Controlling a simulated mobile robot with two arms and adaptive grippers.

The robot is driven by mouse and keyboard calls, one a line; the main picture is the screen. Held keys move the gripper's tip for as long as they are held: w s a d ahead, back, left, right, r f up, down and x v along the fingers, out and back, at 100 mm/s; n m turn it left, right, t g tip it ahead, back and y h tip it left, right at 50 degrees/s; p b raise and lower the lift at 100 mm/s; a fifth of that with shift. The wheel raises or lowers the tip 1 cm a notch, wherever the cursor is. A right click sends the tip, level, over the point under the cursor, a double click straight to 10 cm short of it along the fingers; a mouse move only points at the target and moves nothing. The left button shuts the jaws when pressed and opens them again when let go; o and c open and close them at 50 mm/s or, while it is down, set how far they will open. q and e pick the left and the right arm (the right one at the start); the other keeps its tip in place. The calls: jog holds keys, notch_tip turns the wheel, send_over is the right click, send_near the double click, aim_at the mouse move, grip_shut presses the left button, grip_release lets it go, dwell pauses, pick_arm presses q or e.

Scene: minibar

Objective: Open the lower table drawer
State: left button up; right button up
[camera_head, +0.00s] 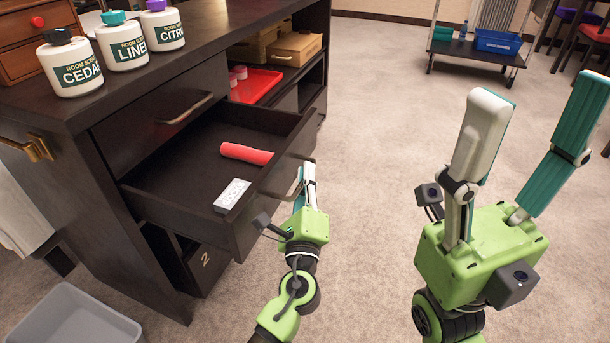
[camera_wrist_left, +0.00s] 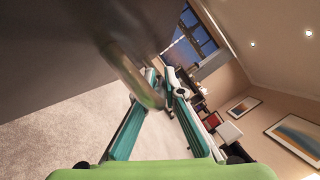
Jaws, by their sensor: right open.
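The lower table drawer (camera_head: 165,205) is pulled out of the dark table in the head view. A red roll (camera_head: 246,153) and a small white block with dark marks (camera_head: 232,195) lie in it. My left gripper (camera_head: 308,172) is at the drawer's front. In the left wrist view the drawer handle (camera_wrist_left: 136,82) passes between its fingers, which look closed in on it. The handle also shows in the head view (camera_head: 297,188), partly covered by the fingers. My right gripper (camera_head: 540,90) is open and empty, over the carpet at right.
An upper drawer with a handle (camera_head: 185,109) is shut above the open one. Several scent bottles (camera_head: 124,43) stand on the table top. A grey bin (camera_head: 70,325) stands at lower left. The carpet in front of the drawer is clear.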

pick_arm(q)
jog(key=shift+o, duration=1.3)
jog(key=shift+s+f, duration=0.1)
jog(key=v, duration=1.2)
